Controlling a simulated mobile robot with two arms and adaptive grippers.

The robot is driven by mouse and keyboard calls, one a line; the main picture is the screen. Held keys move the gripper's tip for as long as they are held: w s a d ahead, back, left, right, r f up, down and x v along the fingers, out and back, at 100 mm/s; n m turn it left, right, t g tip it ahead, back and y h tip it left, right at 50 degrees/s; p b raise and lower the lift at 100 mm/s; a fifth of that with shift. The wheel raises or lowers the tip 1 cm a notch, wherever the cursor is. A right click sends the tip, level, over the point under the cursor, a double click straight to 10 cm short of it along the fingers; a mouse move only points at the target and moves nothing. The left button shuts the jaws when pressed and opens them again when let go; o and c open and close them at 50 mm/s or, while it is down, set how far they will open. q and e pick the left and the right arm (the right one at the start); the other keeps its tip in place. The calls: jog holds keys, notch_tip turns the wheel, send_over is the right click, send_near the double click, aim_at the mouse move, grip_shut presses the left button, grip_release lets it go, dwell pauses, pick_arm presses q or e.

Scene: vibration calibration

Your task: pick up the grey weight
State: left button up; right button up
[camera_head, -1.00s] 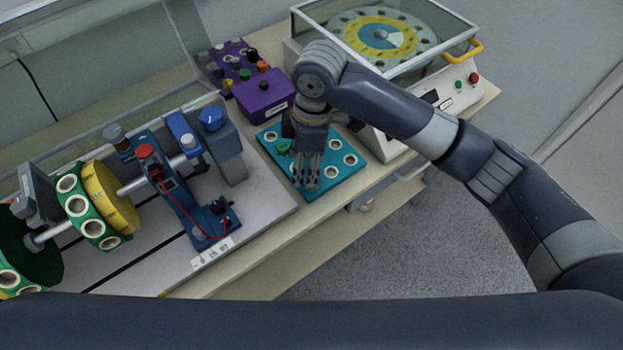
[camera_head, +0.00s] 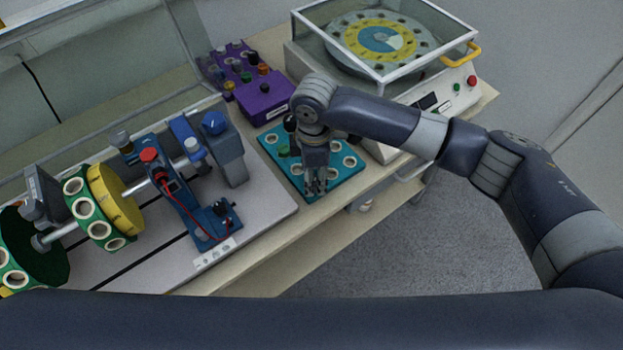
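My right gripper (camera_head: 315,188) points down over the teal tray (camera_head: 348,184), with its fingertips low near the tray's front part. The fingers look close together, but I cannot tell whether they are shut or hold something. I cannot make out a grey weight for certain; the gripper hides part of the tray. A green weight (camera_head: 283,151) sits at the tray's left side, beside the gripper. Several pale ring-shaped sockets show on the tray. My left gripper is not in view.
A purple rack (camera_head: 270,104) with several coloured weights stands behind the tray. A glass-lidded machine (camera_head: 455,88) with a yellow handle is at the back right. At left is a shaft rig with a yellow disc (camera_head: 116,205) and green wheels. The table's front edge is close to the tray.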

jog(key=shift+f, duration=1.1)
jog(key=c, duration=1.1)
jog(key=shift+o, duration=0.2)
jog(key=shift+r, duration=0.1)
